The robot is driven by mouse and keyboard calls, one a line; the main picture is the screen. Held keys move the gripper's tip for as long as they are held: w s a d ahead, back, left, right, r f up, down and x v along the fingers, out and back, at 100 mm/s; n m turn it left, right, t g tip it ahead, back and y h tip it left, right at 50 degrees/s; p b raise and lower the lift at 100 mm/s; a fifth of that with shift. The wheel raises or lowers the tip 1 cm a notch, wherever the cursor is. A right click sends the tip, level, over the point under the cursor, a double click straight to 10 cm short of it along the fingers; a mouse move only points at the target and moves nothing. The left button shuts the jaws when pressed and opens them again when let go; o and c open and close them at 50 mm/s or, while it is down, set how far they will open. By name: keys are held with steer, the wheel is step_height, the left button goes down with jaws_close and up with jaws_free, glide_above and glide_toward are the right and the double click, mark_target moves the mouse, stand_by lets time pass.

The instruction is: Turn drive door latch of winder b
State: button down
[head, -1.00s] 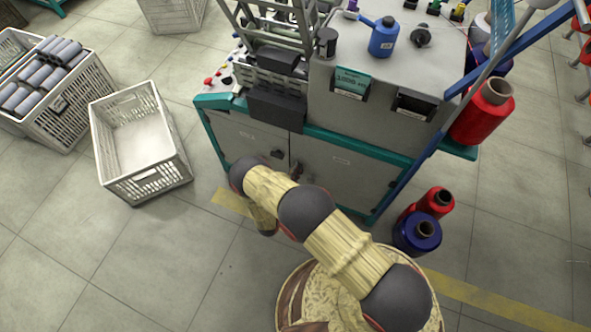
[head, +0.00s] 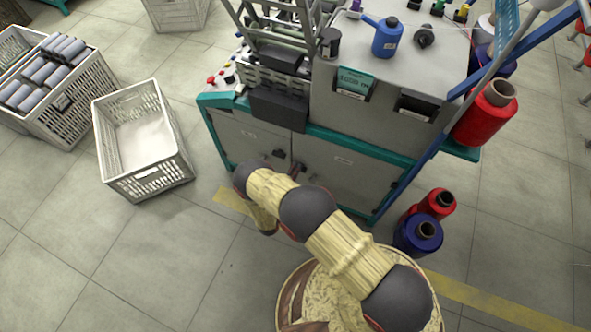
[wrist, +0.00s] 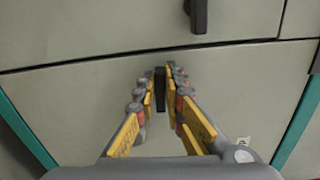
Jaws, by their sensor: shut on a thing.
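The winder's grey cabinet (head: 345,180) has two door panels below a teal edge. In the wrist view, my gripper (wrist: 160,80) has its yellow fingers on either side of a small dark upright latch (wrist: 160,92) on the door panel (wrist: 75,100), and is shut on it. The latch stands roughly in line with the fingers. A second dark handle (wrist: 198,15) sits across the door seam, clear of the fingers. In the head view, a dark latch (head: 279,154) shows near the door seam; my arm hides most of the gripper there.
A white crate (head: 150,182) stands on the floor left of the machine, with a crate of grey bobbins (head: 65,125) beyond it. Red (head: 437,203) and blue (head: 418,247) thread cones stand at the cabinet's right corner. Open floor lies in front and to the left.

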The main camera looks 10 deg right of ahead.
steer(key=shift+f+n, duration=0.1)
steer(key=shift+n, duration=0.5)
steer(key=c, duration=1.9)
jaws_free()
steer(key=v, duration=1.2)
